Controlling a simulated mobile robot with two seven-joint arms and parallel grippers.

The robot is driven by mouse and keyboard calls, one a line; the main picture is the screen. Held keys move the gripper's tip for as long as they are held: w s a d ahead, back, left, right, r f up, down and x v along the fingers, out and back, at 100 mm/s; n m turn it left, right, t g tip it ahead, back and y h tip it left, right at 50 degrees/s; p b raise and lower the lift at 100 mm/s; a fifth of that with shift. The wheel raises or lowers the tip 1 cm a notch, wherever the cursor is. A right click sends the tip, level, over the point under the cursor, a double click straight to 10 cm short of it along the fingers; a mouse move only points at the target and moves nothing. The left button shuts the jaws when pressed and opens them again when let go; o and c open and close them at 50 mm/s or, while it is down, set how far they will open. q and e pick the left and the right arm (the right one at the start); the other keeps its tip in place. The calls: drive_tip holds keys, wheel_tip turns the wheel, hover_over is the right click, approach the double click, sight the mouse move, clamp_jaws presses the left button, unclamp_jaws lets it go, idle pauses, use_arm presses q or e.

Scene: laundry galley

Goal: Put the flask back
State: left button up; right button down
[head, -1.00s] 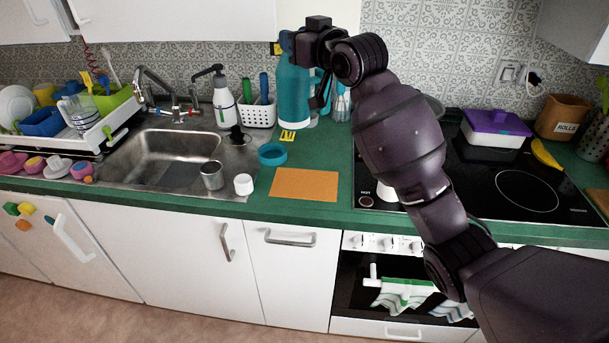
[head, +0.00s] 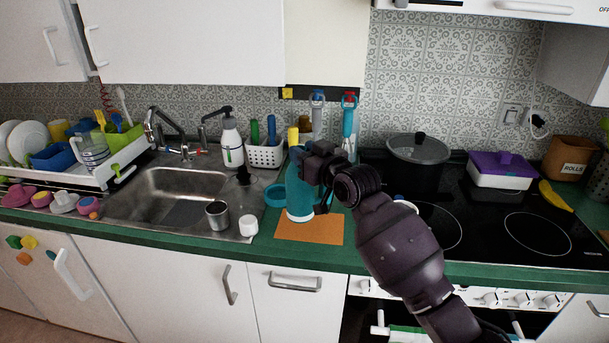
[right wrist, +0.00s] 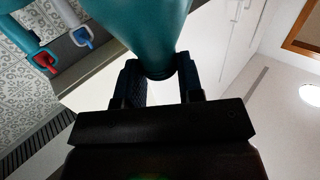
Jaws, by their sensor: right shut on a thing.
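The teal flask (head: 298,197) is upright at the orange mat (head: 325,230) on the green counter. Its pale base is over the mat's left back part; I cannot tell whether it touches. My right gripper (head: 318,178) is shut on the flask from the right, around its upper body. In the right wrist view the flask (right wrist: 150,35) is between the two dark fingers of the gripper (right wrist: 160,82). My left gripper is not in view.
The sink (head: 165,198) and dish rack (head: 125,168) are to the left. A white basket (head: 265,154) and soap bottle (head: 230,138) stand behind. The hob (head: 490,215) with a dark lidded pot (head: 417,165) is to the right. The mat's right part is clear.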

drive_tip(key=shift+f, duration=2.85)
drive_tip(key=c, duration=0.8)
unclamp_jaws()
drive_tip(key=shift+f+b, duration=0.1)
drive_tip(key=shift+b, duration=0.2)
drive_tip(key=shift+o, duration=0.2)
drive_tip(key=v, duration=1.2)
drive_tip(key=s+d+f+m+h, duration=0.1)
drive_tip(key=s+d+f+h, duration=0.1)
drive_tip(key=s+d+f, duration=0.3)
drive_tip(key=s+d+f+m+g+h, duration=0.1)
drive_tip(key=s+f+h, duration=0.15)
drive_tip(key=f, duration=0.45)
drive_tip(key=s+d+f+m+h, duration=0.1)
drive_tip(key=s+d+f+m, duration=0.15)
drive_tip(key=s+f, duration=0.3)
drive_tip(key=s+d+f+g+h, duration=0.1)
drive_tip(key=s+d+f+h, duration=0.1)
drive_tip(key=s+f, duration=0.3)
drive_tip(key=s+d+f+g+h, duration=0.1)
drive_tip(key=s+d+f, duration=0.4)
drive_tip(key=s, duration=0.5)
drive_tip(key=shift+s+d+f+m+g+h, duration=0.2)
drive_tip(key=shift+s+f+m+g+h, duration=0.2)
drive_tip(key=shift+f, duration=0.35)
drive_tip(key=shift+w, duration=0.1)
